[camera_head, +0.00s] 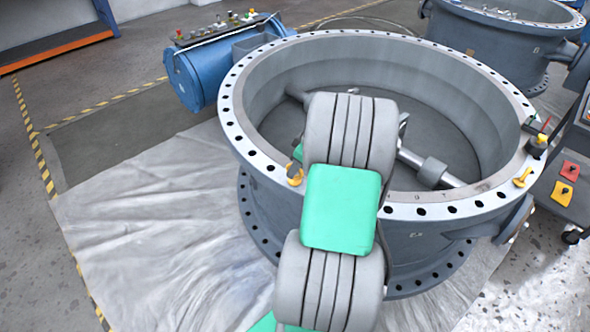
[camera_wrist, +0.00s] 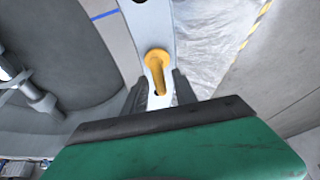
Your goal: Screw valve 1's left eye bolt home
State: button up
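Valve 1 is the large grey ring-shaped body (camera_head: 420,211) in the head view, with a bolt-holed flange on top. Its left eye bolt (camera_head: 295,177) is yellow and stands at the flange's near left, partly beside my arm. In the wrist view the yellow eye bolt (camera_wrist: 157,62) shows its rounded head and a shank over the pale flange. My gripper (camera_wrist: 160,92) has one dark finger on each side of the shank, with gaps visible; it looks open. My arm hides the gripper in the head view. How deep the bolt's thread sits cannot be seen.
Another yellow eye bolt (camera_head: 522,178) is on the flange's right side. A shaft (camera_head: 430,170) crosses inside the ring. Plastic sheeting covers the floor.

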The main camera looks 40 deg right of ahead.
jog(key=shift+w+a+f, duration=0.1)
jog(key=shift+w+f, duration=0.1)
jog(key=shift+f, duration=0.25)
grip_shut()
dwell(0.3)
